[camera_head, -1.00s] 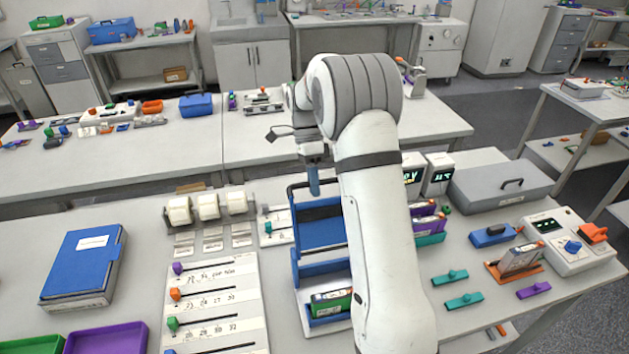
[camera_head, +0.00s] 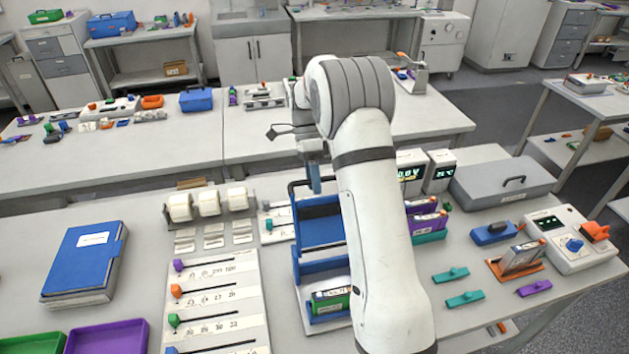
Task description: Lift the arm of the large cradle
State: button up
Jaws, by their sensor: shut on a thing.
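The large cradle (camera_head: 322,265) is a blue frame on the bench in the middle of the view, partly hidden behind my arm. Its dark bar-like arm (camera_head: 291,188) stands raised at the top of the blue frame. A green and white cell (camera_head: 331,301) lies in the cradle's front part. My gripper (camera_head: 314,188) points down at the top of the cradle, at the raised bar, and is shut on it. My arm link hides the right side of the cradle, and the fingertips are small, so the exact grip is hard to see.
A slider board (camera_head: 215,295) with coloured knobs lies left of the cradle. White rolls (camera_head: 208,203) stand behind it. Purple and green holders (camera_head: 428,222) and small displays (camera_head: 411,172) stand to the right. A blue binder (camera_head: 84,262) lies at the left. Bare bench lies between binder and board.

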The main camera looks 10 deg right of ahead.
jog(key=shift+f, duration=0.2)
dwell(0.4)
jog(key=b+v, duration=0.1)
jog(key=v, duration=0.7)
jog(key=shift+r+b, duration=0.15)
jog(key=shift+b, duration=0.2)
